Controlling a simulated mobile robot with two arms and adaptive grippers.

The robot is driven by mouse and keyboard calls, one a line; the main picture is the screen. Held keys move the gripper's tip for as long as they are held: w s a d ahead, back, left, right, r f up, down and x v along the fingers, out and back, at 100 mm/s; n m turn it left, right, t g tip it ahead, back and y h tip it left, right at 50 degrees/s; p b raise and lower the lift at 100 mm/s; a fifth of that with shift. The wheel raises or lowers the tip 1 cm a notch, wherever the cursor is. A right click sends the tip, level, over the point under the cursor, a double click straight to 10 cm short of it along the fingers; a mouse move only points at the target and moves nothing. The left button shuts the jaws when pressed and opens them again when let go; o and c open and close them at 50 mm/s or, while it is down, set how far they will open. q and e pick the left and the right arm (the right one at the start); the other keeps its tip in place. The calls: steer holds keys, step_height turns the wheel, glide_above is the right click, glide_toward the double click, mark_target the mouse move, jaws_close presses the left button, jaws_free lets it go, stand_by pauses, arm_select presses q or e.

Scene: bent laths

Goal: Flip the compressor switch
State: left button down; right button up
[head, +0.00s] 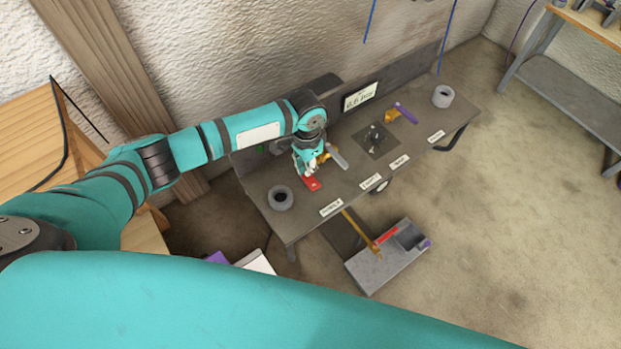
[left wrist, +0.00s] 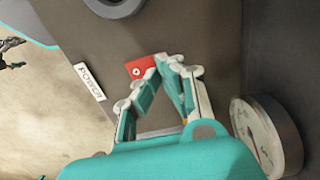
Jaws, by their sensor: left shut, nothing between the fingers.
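My left gripper (head: 309,171) is shut and empty, over the left part of the grey bench (head: 262,176). Its fingertips are at a small red plate (head: 311,184) with a pale round mark. In the left wrist view the closed fingertips (left wrist: 170,61) overlap the edge of the red plate (left wrist: 139,67); I cannot tell whether they touch it. A white label (left wrist: 89,81) there seems to read POWER. A grey lever (head: 337,157) stands beside the gripper. A dark plate with a small switch-like part (head: 376,140) is farther right. I cannot tell which one is the compressor switch. My right gripper is out of view.
Grey rings (head: 280,198) and (head: 443,96) lie near the bench ends. A purple-handled lever (head: 405,113) is at the back right. A round dial (left wrist: 262,137) is close to my gripper.

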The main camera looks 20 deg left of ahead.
arm_select(q)
steer(key=shift+f+b, duration=0.45)
steer(key=shift+f, duration=0.7)
steer(key=shift+r, duration=0.1)
step_height(320, 180, up, 7)
steer(key=p, duration=0.8)
stand_by(0.4)
steer(key=shift+s, duration=0.1)
stand_by(0.4)
